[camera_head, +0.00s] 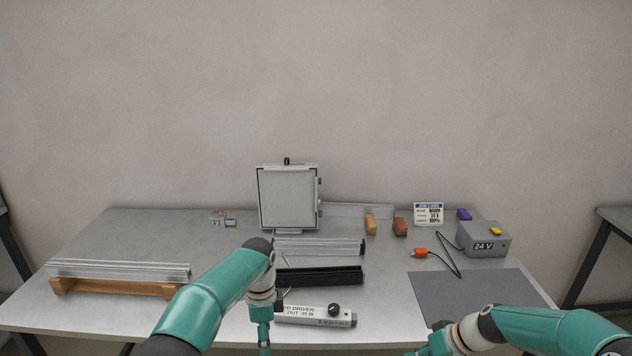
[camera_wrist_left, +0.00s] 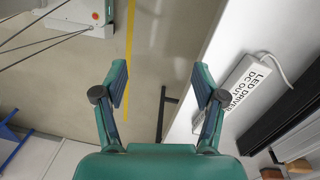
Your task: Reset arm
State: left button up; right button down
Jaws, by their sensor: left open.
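My left arm comes in from the left, with its wrist pointing down at the table's front edge. The left gripper (camera_head: 264,346) is cut off at the bottom of the head view. In the left wrist view its two fingers (camera_wrist_left: 160,80) are spread with nothing between them, over the floor beside the table edge. The white LED driver box (camera_wrist_left: 247,88) lies to the right of the fingers, apart from them. My right arm comes in from the right at the bottom of the head view. Its gripper (camera_head: 430,346) is only partly visible near the front edge, and its fingers are unclear.
The table (camera_head: 230,325) holds the LED driver (camera_head: 315,314), a black profile (camera_head: 325,276), silver profiles (camera_head: 320,246) and a wooden rack (camera_head: 115,288). An upright square panel (camera_head: 287,198) stands behind. A 24 V box (camera_head: 483,240) and grey mat (camera_head: 470,292) are at right.

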pick_arm(q)
jog(key=s+a+f+n+g+h+b, duration=0.1)
jog(key=s+a+f+n+g+h, duration=0.2)
jog(key=s+f, duration=1.4)
jog(key=s+d+f+n+t, duration=0.1)
jog(key=s+f+n+t, duration=0.1)
jog(key=s+n, duration=0.5)
jog(key=s+d+f+n+t+h, duration=0.1)
jog(key=s+f+n+t, duration=0.1)
jog(key=s+n, duration=0.6)
jog(key=shift+s+d+t, duration=0.15)
jog(key=shift+d+t, duration=0.15)
jog(key=shift+d, duration=0.05)
pick_arm(e)
jog(key=s+a+f+m+g, duration=0.1)
jog(key=s+a+f, duration=0.2)
jog(key=s+f, duration=0.3)
jog(key=s+a+f+m+h, duration=0.1)
jog(key=s+a+f, duration=0.3)
jog(key=s, duration=0.9)
jog(key=s+a+f+m+g+h, duration=0.1)
jog(key=s+a+f+m, duration=0.1)
jog(key=s+f, duration=0.5)
jog(key=s+a, duration=0.1)
jog(key=s, duration=0.1)
jog(key=shift+s+a+f+m+g, duration=0.15)
jog(key=shift+s+f+m+g, duration=0.15)
jog(key=shift+s+f, duration=0.05)
